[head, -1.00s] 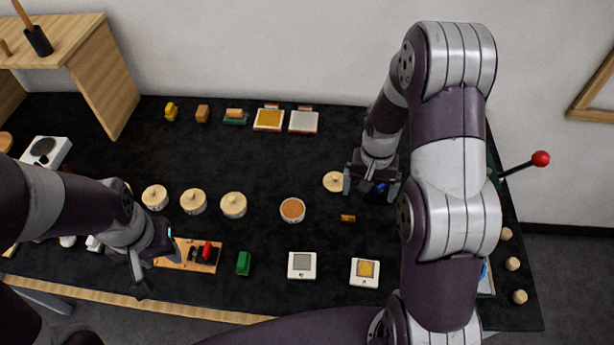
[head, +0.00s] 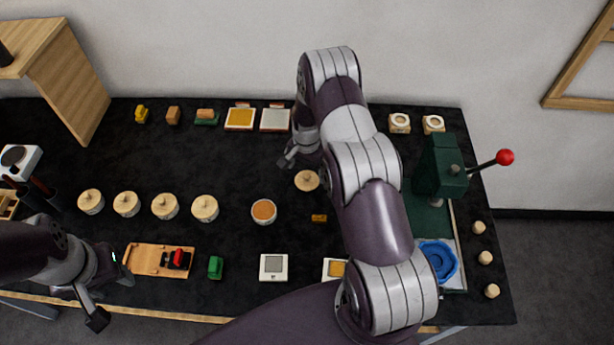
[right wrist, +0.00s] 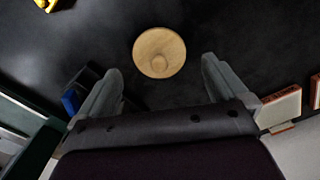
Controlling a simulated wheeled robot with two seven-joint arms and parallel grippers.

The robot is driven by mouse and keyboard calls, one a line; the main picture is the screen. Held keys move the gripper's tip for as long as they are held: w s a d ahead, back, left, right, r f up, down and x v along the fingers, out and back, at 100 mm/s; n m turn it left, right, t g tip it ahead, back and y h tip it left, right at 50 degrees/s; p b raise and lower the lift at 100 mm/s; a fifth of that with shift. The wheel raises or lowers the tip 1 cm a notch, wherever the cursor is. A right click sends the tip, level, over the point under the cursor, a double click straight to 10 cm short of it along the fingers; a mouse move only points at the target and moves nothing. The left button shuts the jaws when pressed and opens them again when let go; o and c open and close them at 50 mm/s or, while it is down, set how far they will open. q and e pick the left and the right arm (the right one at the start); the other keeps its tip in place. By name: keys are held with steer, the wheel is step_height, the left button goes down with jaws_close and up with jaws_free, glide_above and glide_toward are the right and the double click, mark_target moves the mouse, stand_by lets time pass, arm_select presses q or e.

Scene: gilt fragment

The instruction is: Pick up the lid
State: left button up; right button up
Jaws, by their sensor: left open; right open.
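The lid (head: 306,180) is a round pale wooden disc with a small knob, lying on the black table right of an open pot with an orange-brown top (head: 264,211). It also shows in the right wrist view (right wrist: 159,52), ahead of and between the fingertips, with dark table around it. My right gripper (right wrist: 163,75) is open and empty, and does not touch the lid. In the head view it is just behind the lid, partly hidden by my right arm. My left gripper (head: 112,298) is open and empty near the table's front left edge.
Several lidded pots (head: 165,206) stand in a row to the left. A small orange-brown block (head: 319,218) lies in front of the lid. A green press with a red-knobbed lever (head: 440,170) stands at the right. A blue object (right wrist: 71,101) shows near the right gripper's left finger.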

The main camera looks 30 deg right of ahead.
mark_target(307, 174)
step_height(307, 174, down, 4)
steer(key=shift+d+r+p, duration=0.1)
steer(key=shift+r+p, duration=0.15)
steer(key=shift+p, duration=0.45)
steer(key=shift+f, duration=0.2)
steer(key=c, duration=1)
arm_select(q)
step_height(307, 174, up, 2)
steer(key=shift+s+a+r, duration=0.1)
steer(key=shift+a, duration=0.05)
steer(key=shift+f, duration=0.2)
arm_select(e)
steer(key=shift+r, duration=0.15)
